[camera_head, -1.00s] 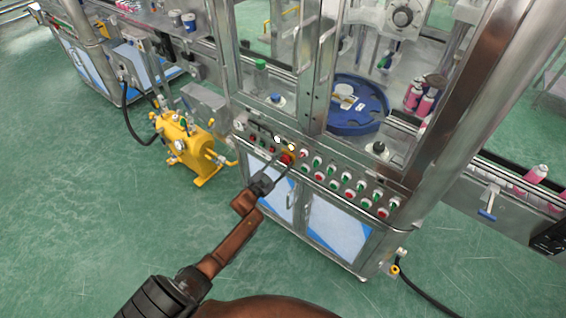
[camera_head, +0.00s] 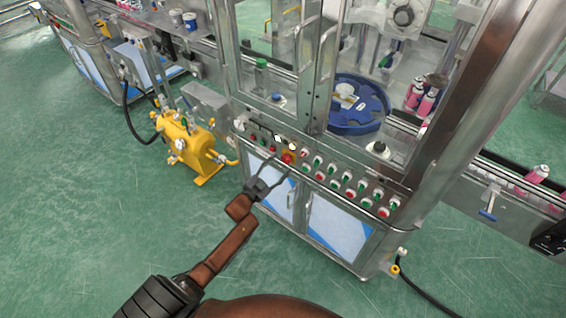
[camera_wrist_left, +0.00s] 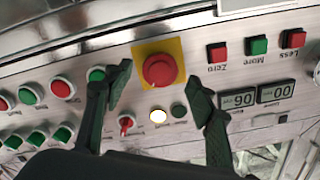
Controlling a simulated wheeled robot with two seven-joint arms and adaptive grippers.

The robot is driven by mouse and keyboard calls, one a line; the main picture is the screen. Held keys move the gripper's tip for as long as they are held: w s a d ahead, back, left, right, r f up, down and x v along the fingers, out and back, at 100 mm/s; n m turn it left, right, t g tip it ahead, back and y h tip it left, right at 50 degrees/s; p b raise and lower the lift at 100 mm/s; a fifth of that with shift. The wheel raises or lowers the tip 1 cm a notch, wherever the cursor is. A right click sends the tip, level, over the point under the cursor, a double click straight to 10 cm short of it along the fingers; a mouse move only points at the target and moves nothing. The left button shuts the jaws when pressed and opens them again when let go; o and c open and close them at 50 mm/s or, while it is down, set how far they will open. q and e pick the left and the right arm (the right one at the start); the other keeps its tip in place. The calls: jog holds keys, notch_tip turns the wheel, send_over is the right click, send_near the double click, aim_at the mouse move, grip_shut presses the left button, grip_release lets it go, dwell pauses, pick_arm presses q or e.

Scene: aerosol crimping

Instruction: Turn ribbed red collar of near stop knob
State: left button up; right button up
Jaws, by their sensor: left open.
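The near stop knob (camera_head: 288,158) is a red mushroom button on a yellow square plate at the left part of the machine's front panel. In the left wrist view the red knob (camera_wrist_left: 160,69) faces the camera, and its yellow plate shows around it. My left gripper (camera_head: 281,168) is open in front of the panel, close to the knob. In the left wrist view its two dark fingers stand apart on either side of the knob, with nothing between them held. I cannot tell whether either finger touches the panel. My right gripper is not in view.
Several red and green buttons (camera_wrist_left: 60,88) line the panel beside the knob. Zero, More and Less buttons (camera_wrist_left: 257,45) and two number displays (camera_wrist_left: 257,97) lie on the other side. A yellow pump unit (camera_head: 183,142) stands left of the machine. Green floor is clear in front.

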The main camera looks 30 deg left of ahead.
pick_arm(q)
jog(key=s, duration=0.8)
jog(key=shift+s+a, duration=0.35)
jog(key=shift+s, duration=0.05)
jog(key=s+f+n+g+y, duration=0.1)
jog(key=s+f+g, duration=0.2)
jog(key=s+f, duration=0.65)
jog(key=s+f+n+g, duration=0.1)
jog(key=s+f+g, duration=0.25)
jog(key=f, duration=1.15)
jog(key=s+f+n+g+y, duration=0.1)
jog(key=s+f+n+g, duration=0.1)
jog(key=s+f, duration=0.75)
jog(key=s+d+f+g, duration=0.3)
jog(key=s+f, duration=0.3)
jog(key=s, duration=0.6)
jog(key=s+d+f+g, duration=0.3)
jog(key=s+f, duration=0.4)
jog(key=s, duration=0.5)
jog(key=s+d+f+n+g, duration=0.1)
jog(key=s+d+f+g, duration=0.2)
jog(key=s+f, duration=0.4)
jog(key=s+d, duration=0.1)
jog(key=s, duration=0.4)
jog(key=shift+s+d+f+h+p, duration=0.15)
jog(key=shift+s+d+h+p, duration=0.1)
jog(key=shift+d+h+p, duration=0.05)
jog(key=shift+c, duration=0.2)
